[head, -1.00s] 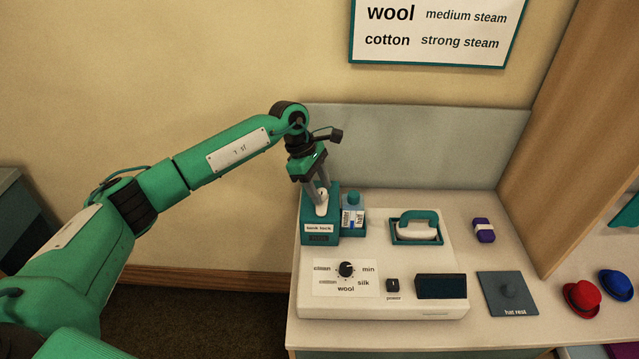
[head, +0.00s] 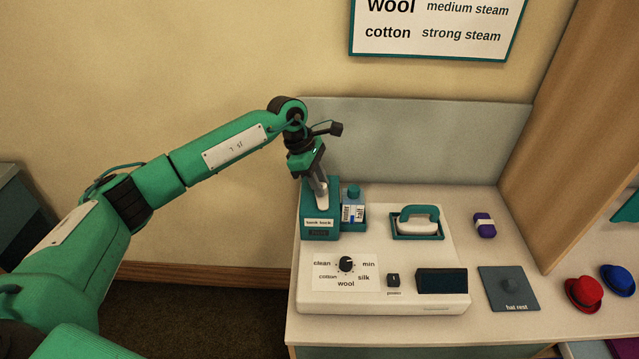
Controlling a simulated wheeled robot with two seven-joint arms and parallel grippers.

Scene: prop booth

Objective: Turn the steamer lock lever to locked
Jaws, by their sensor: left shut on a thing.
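The steamer (head: 440,260) is a white base on the table with a teal tank lock block (head: 309,228) at its back left corner. A pale lever (head: 322,190) stands on top of that block. My left gripper (head: 320,183) points down from above and is shut on the lever. The fingers hide part of the lever, and I cannot read which position it is in. My right gripper is not in view.
A water bottle (head: 353,208) stands close right of the lock block. A dial (head: 346,264), a dark display (head: 442,281) and an iron-like steam head (head: 418,220) are on the steamer. A purple item (head: 484,225), a hat rest (head: 509,288), a red hat (head: 584,293) and a blue hat (head: 617,280) lie to the right.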

